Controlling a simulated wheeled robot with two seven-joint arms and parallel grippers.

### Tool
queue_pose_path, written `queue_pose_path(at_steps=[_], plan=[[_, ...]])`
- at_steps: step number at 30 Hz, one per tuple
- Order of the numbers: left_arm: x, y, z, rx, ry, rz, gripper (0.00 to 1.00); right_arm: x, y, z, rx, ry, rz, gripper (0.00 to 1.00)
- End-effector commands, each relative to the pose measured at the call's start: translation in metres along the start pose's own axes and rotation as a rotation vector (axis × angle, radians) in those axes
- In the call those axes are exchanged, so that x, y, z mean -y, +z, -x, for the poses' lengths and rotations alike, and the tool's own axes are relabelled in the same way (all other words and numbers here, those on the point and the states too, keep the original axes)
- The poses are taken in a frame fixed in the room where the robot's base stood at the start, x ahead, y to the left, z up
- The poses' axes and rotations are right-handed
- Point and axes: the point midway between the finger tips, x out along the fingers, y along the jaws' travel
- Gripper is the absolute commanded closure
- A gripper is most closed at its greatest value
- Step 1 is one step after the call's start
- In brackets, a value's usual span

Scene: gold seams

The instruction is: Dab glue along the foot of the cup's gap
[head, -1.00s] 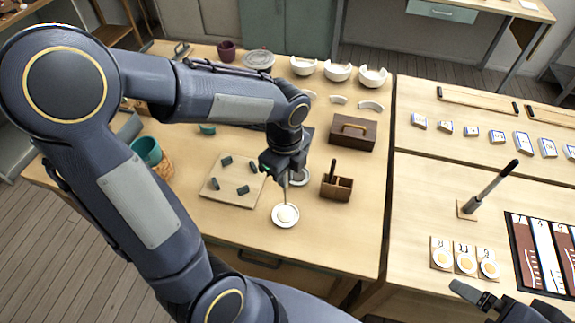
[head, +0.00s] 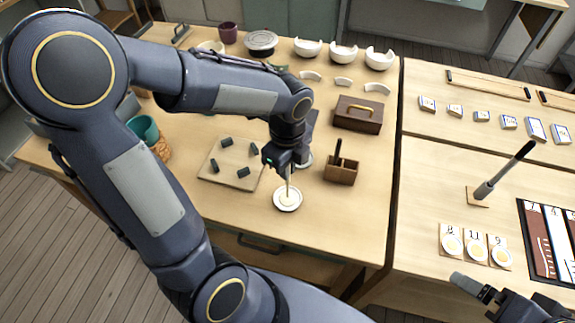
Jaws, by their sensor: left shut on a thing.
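My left gripper (head: 289,166) is shut on a thin pale stick (head: 289,186) that points down. The stick's lower end is over or in a small white dish (head: 279,207) with a cream-coloured middle; I cannot tell if it touches. A pale round thing shows partly behind the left gripper, mostly hidden. Three white cups with gaps in their rims, a left one (head: 307,48), a middle one (head: 343,53) and a right one (head: 379,59), stand at the back of the table. My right gripper (head: 470,285) is at the lower right, empty as far as I see; its jaws are unclear.
A board with dark blocks (head: 216,181) lies left of the dish. A wooden holder (head: 341,175) and a wooden box with a handle (head: 358,115) stand to the right. Curved white pieces (head: 343,81) lie near the cups. The table front right of the dish (head: 345,225) is clear.

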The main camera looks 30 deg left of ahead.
Motion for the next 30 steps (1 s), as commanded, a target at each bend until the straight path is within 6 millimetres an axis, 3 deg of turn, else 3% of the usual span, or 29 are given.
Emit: queue_pose_path(at_steps=[30], plan=[[0.0,0.0001,-0.0088,0.0,0.0,0.0,1.0,-0.0026,0.0028,-0.0056,0.0,0.0,0.0,0.0]])
